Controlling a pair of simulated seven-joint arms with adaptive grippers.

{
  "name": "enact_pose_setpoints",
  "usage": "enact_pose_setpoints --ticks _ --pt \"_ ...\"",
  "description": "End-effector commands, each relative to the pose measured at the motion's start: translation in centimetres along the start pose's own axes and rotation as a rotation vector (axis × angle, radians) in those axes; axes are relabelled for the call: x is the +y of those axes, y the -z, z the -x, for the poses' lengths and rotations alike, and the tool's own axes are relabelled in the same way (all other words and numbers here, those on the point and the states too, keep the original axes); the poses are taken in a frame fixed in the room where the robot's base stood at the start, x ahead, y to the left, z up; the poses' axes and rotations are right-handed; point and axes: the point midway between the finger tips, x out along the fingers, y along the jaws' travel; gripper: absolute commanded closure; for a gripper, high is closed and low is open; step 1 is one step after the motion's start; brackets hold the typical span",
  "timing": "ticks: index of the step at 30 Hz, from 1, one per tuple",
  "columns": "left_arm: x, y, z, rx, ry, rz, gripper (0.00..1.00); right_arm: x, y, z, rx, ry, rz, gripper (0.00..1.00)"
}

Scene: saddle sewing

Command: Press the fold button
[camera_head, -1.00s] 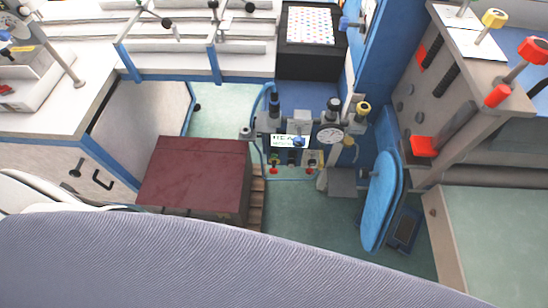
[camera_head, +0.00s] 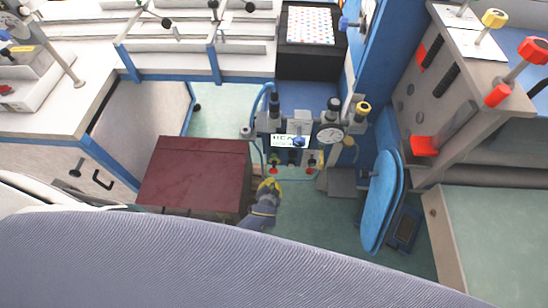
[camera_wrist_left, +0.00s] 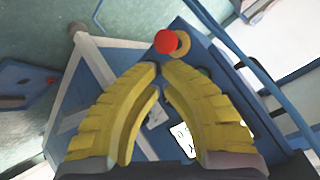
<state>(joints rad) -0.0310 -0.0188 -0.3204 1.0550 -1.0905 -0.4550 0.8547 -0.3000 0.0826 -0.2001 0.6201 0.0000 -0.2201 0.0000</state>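A control panel with a small lit display (camera_head: 288,141) stands in the middle of the head view. Below the display sit two red buttons, a left one (camera_head: 274,169) and a right one (camera_head: 311,163); no label tells which is the fold button. My left gripper (camera_head: 269,182), with yellow fingers, is just below the left red button in the picture. In the left wrist view, the fingertips (camera_wrist_left: 160,67) are together with nothing between them. A red button (camera_wrist_left: 166,41) on an orange base lies just beyond them, seemingly apart. My right gripper is not in view.
A dark red box-shaped block (camera_head: 194,175) stands left of my gripper. A round gauge (camera_head: 330,134) is at the panel's right. A blue padded board (camera_head: 382,200) stands further right. Green floor (camera_head: 312,210) is open below the panel.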

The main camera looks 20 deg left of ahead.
Motion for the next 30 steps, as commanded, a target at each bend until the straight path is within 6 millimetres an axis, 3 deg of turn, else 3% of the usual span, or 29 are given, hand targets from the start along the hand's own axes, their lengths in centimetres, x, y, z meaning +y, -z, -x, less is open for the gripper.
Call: enact_pose_setpoints --ticks 20,30 --pt "-0.2 -0.1 -0.2 -0.004 0.006 0.056 1.00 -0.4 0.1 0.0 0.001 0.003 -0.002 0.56" --pt "-1.7 1.2 -2.7 -0.004 0.006 0.054 1.00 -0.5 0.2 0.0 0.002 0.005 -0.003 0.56"
